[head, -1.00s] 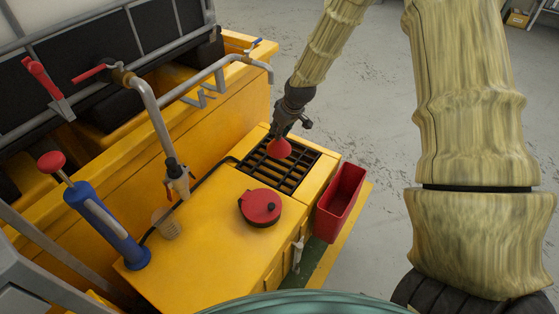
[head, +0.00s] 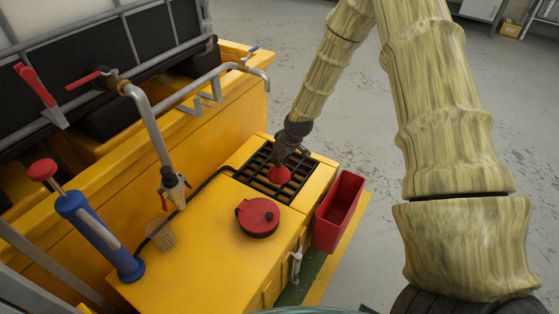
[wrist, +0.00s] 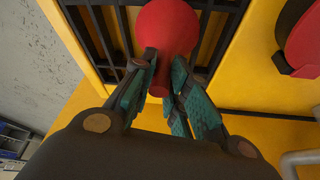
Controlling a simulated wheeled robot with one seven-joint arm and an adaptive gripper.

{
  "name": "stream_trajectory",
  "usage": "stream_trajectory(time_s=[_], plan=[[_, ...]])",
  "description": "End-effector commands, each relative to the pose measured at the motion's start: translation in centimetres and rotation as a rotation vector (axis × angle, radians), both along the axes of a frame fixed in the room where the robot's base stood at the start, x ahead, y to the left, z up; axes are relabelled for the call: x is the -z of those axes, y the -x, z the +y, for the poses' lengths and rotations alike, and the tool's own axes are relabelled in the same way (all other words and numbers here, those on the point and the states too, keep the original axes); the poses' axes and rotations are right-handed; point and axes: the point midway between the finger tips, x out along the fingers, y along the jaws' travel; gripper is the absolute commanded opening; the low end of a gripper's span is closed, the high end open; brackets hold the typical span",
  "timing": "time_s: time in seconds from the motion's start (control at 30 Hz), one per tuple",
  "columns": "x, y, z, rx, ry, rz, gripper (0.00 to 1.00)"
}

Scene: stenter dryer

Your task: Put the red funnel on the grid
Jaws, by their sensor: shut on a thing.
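The red funnel (head: 279,174) is at the black grid (head: 262,186) in the top of the yellow cabinet. My gripper (head: 280,163) is above the grid, shut on the funnel. In the wrist view the funnel (wrist: 168,30) shows its wide round part away from me, with its narrow part between the fingers (wrist: 160,85). The grid bars (wrist: 105,35) lie just behind it. I cannot tell whether the funnel touches the bars.
A round red lid (head: 258,217) lies on the cabinet in front of the grid. A red bin (head: 338,212) hangs at the cabinet's right side. A blue pump (head: 98,232), a pipe with a tap (head: 172,186) and a clear cup (head: 160,234) stand to the left.

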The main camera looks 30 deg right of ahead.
Motion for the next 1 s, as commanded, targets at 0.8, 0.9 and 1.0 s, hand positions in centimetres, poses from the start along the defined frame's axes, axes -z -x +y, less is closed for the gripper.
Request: stream_trajectory(time_s=[0.8, 0.9, 1.0], plan=[[0.71, -0.04, -0.03, 0.0, 0.001, -0.001, 0.38], [0.58, -0.04, -0.03, 0.0, 0.001, -0.001, 0.38], [0.02, 0.06, -0.06, 0.0, 0.001, -0.001, 0.38]])
